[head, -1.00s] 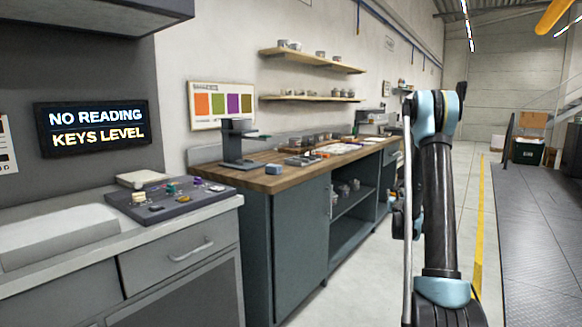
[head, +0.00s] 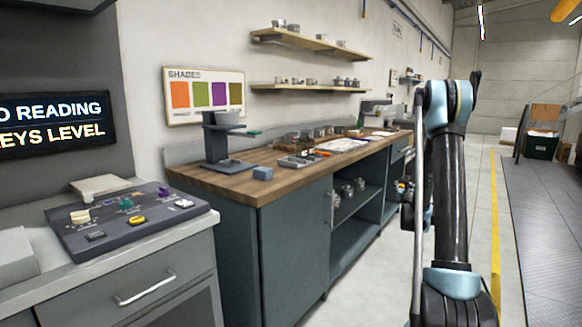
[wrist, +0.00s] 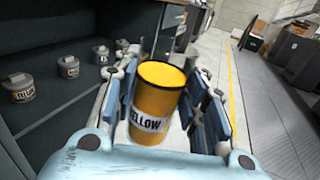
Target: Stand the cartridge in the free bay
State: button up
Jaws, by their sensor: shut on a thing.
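A yellow cylinder labelled "YELLOW" (wrist: 158,100), which I take to be the cartridge, stands between the blue pads of my gripper (wrist: 168,112) in the wrist view. I cannot make out a free bay in either view.
A wooden-topped bench (head: 253,186) carries a dark stand (head: 222,140), a small blue block (head: 263,173) and trays. Grey labelled pots (wrist: 68,66) sit on its open shelf. A panel with coloured knobs (head: 125,218) is at left. The aisle floor is clear at right.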

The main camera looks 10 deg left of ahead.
jog(key=shift+w+d, duration=0.1)
jog(key=shift+w, duration=0.15)
jog(key=shift+a, duration=0.2)
